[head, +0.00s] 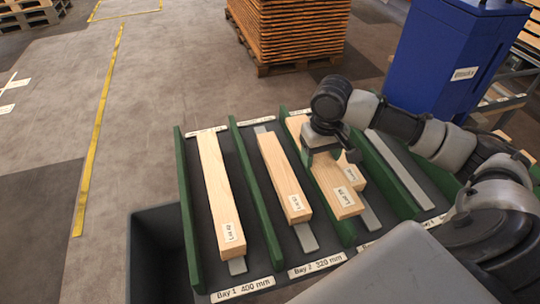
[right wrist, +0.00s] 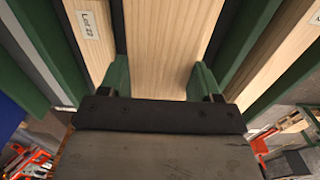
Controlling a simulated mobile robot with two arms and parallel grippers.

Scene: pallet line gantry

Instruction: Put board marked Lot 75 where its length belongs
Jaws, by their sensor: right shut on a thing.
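My right gripper (head: 322,150) is shut on a pale wooden board (head: 332,184) over the third bay. Its label looks like Lot 75, but the print is small. In the right wrist view the same board (right wrist: 168,45) runs between the green fingers of the gripper (right wrist: 160,82). Another board (head: 352,174), with a label like Lot 22, lies partly under and beside it; it also shows in the right wrist view (right wrist: 95,50). Whether the held board touches the rack or the other board cannot be told. My left gripper is not in view.
Green dividers (head: 256,195) separate the bays. Bay 1, marked 400 mm, holds a long board (head: 216,185). Bay 2, marked 320 mm, holds a shorter board (head: 281,170). The rightmost bay shows only a bare grey strip (head: 398,168). A blue bin (head: 445,70) stands behind, right.

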